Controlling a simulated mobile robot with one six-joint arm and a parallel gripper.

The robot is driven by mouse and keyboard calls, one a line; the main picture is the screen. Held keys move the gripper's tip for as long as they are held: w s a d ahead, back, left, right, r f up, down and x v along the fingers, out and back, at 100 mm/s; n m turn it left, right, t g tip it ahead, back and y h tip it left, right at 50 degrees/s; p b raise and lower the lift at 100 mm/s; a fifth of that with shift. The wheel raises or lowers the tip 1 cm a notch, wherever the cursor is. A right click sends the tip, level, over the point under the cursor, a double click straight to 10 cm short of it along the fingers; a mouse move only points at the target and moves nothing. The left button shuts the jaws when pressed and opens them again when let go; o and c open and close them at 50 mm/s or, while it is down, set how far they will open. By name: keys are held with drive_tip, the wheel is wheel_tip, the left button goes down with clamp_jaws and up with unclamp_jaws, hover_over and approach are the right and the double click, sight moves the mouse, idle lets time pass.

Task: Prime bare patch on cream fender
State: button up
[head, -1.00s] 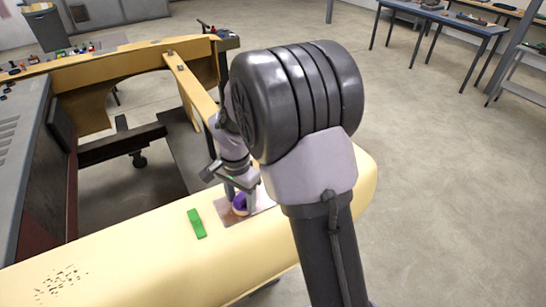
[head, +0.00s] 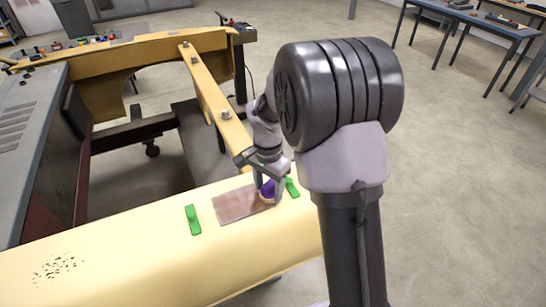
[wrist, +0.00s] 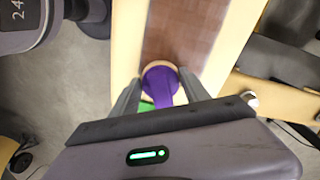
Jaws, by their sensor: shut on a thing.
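The cream fender (head: 120,252) spans the lower part of the head view. A brownish rectangular patch (head: 236,204) lies on its top and also shows in the wrist view (wrist: 182,32). My gripper (head: 268,193) is shut on a round purple tool (head: 267,187) with a pale rim. The tool is at the right end of the patch; in the wrist view (wrist: 160,84) it sits at the patch's near end. It looks to be on or just above the surface; I cannot tell which. My fingers hide part of it.
A green piece (head: 193,219) lies left of the patch and another green piece (head: 291,187) lies right of it. A cream bar (head: 211,98) runs behind the fender. Dark speckles (head: 58,265) mark the fender's left. Tables (head: 455,30) stand far right.

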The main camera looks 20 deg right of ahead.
drive_tip(key=shift+d, duration=0.4)
wheel_tip(320, 180, up, 4)
drive_tip(key=p, duration=0.2)
drive_tip(key=shift+a+p, duration=0.1)
drive_tip(key=shift+p, duration=0.25)
drive_tip(key=shift+r+p, duration=0.6)
drive_tip(key=shift+r, duration=0.15)
drive_tip(key=shift+r+p, duration=0.95)
drive_tip(key=shift+r, duration=0.3)
drive_tip(key=shift+f, duration=0.1)
